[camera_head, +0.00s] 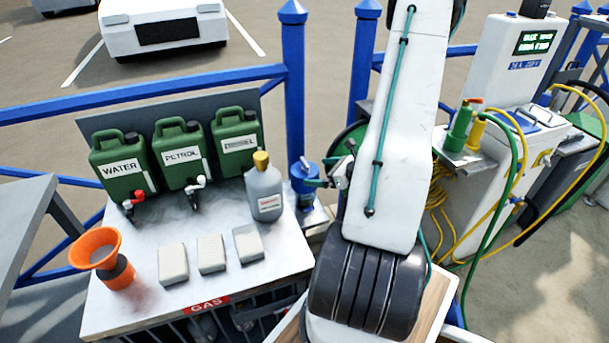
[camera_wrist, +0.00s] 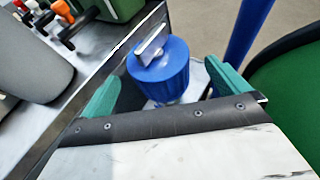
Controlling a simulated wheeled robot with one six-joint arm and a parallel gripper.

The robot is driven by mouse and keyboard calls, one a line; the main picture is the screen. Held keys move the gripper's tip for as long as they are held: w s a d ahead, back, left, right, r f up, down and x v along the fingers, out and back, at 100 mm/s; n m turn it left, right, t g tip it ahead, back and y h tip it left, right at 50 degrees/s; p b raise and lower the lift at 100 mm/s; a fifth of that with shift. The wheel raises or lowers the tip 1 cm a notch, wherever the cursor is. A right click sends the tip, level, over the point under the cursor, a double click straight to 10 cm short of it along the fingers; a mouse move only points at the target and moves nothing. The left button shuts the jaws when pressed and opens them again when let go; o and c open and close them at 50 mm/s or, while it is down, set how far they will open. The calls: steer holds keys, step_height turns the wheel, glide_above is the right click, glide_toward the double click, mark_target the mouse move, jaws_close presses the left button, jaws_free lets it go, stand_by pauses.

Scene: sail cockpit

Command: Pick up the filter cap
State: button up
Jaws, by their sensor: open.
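The filter cap appears to be the blue ribbed round piece with a pale metal bar on top. In the wrist view the filter cap (camera_wrist: 160,80) is just beyond my gripper (camera_wrist: 162,74). My gripper is open, with one teal finger on each side of the cap's lower part. I cannot tell whether either finger touches it. In the head view my gripper (camera_head: 327,172) is partly hidden beside my arm.
A grey bottle with a yellow cap (camera_head: 264,190) stands left of the filter cap. Green jerrycans (camera_head: 182,157) line the table (camera_head: 135,310) behind several pale blocks (camera_head: 211,254) and an orange funnel (camera_head: 98,249). A green reel (camera_wrist: 292,85) is close on the right.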

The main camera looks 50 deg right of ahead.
mark_target(303, 168)
steer(key=x, duration=0.7)
steer(key=shift+a+r, duration=0.15)
steer(key=shift+r, duration=0.05)
steer(key=c, duration=1)
steer(key=shift+o, duration=0.2)
steer(key=shift+r, duration=0.1)
